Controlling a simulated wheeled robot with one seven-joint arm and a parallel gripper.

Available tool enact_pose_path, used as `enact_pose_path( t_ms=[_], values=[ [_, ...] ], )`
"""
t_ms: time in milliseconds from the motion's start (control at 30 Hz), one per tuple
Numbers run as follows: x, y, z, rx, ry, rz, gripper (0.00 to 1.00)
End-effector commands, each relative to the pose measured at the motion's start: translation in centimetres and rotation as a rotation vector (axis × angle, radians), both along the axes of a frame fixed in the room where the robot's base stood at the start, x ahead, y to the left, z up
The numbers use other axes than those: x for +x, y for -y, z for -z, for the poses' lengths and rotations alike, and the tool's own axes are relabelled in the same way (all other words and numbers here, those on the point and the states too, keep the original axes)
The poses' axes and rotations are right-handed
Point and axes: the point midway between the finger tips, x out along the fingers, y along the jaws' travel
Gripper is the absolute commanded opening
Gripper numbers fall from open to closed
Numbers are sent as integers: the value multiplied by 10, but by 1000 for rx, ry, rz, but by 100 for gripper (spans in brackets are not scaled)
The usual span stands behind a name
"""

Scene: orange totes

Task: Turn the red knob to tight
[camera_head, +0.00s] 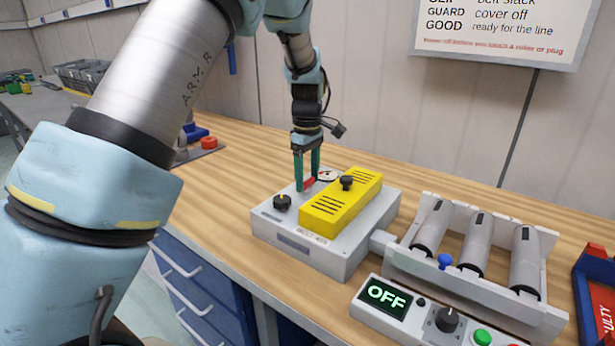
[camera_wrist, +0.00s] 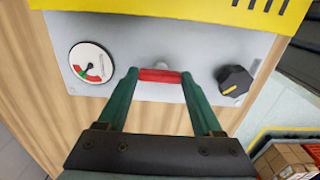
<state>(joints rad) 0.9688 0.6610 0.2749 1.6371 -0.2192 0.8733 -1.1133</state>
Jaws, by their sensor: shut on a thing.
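The red knob (camera_head: 309,182) is on the top of a light grey box (camera_head: 270,230) on the workbench. In the wrist view the red knob (camera_wrist: 160,76) shows as a red bar. My gripper (camera_head: 307,180) points down at it, and its green fingers are shut on the knob's two ends. In the wrist view my gripper (camera_wrist: 160,78) has one finger at each side of the red bar. A round dial (camera_wrist: 91,63) with red and green zones is left of the knob; its needle is small. The tight mark cannot be made out.
A black knob (camera_wrist: 235,80) sits beside the red knob. A yellow cover (camera_head: 340,203) with a black knob lies on the box. To the right stand grey rollers (camera_head: 475,243) and a control panel reading OFF (camera_head: 387,296). A sign (camera_head: 500,30) hangs behind. Bench wood is clear behind the box.

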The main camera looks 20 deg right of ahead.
Motion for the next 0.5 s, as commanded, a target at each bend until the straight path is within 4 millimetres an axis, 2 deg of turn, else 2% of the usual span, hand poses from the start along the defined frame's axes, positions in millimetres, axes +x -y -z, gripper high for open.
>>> enact_pose_path(
  t_ms=[267, 500],
  values=[
    [0, 0, 0, 1, -2, 68, 12],
    [0, -1, 0, 0, -1, 233, 12]
  ],
)
